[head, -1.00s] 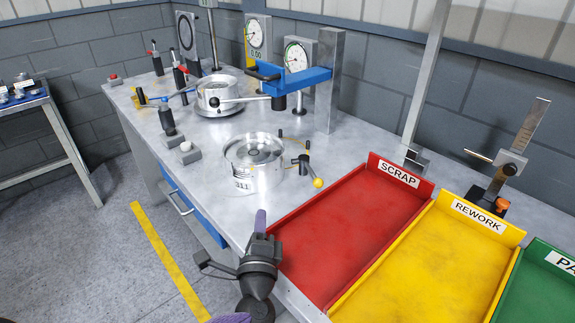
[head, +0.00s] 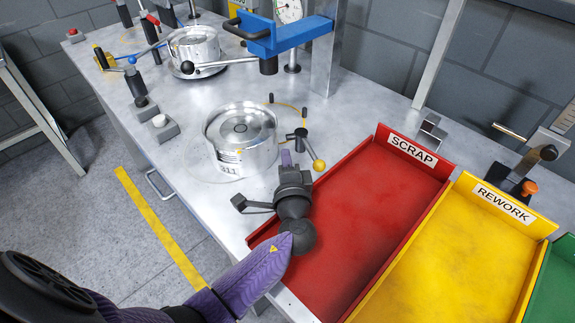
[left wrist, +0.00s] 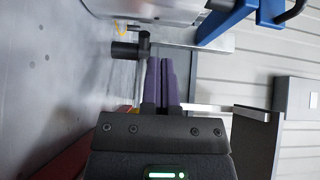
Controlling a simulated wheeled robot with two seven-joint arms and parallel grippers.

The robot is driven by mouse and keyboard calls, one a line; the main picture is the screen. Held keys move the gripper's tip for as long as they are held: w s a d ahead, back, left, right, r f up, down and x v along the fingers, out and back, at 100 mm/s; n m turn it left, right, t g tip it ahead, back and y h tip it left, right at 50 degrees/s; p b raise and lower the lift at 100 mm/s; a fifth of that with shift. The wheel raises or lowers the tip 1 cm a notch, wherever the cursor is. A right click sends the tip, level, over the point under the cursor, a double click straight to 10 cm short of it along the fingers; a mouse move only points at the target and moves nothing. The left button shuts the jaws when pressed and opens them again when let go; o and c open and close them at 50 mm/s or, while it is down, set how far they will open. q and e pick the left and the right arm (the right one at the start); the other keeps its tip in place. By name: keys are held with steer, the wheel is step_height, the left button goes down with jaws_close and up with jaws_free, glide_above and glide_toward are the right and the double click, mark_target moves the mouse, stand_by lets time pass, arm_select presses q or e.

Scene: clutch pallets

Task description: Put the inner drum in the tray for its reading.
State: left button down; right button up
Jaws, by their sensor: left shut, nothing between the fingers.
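Two silver drums stand on the bench. The nearer drum (head: 241,135) has a label ending "311" and sits by a clamp lever with a yellow knob (head: 318,165). I cannot tell which is the inner one. The red SCRAP tray (head: 370,210), yellow REWORK tray (head: 450,245) and green tray (head: 548,295) stand to the right. My left gripper (head: 286,158) is shut and empty, just right of the nearer drum. Its purple fingers show together in the left wrist view (left wrist: 160,78).
A blue press arm (head: 285,35) on a metal post overhangs the bench behind the nearer drum. A dial gauge (head: 289,10) stands behind it. Button boxes (head: 160,123) line the left edge. A height gauge stand (head: 530,160) is behind the trays.

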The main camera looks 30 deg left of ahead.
mark_target(261, 153)
arm_select(q)
steer(key=x, duration=0.4)
steer(key=shift+w+a, duration=0.15)
steer(key=shift+w, duration=0.1)
steer(key=shift+s+a+b, duration=0.1)
steer(key=shift+s+a, duration=0.15)
steer(key=shift+a, duration=0.55)
steer(key=shift+s+a+b, duration=0.1)
steer(key=shift+s+a, duration=0.2)
steer(key=shift+a, duration=0.45)
steer(key=shift+s+a+b, duration=0.1)
steer(key=shift+s+a, duration=0.15)
steer(key=shift+a, duration=0.55)
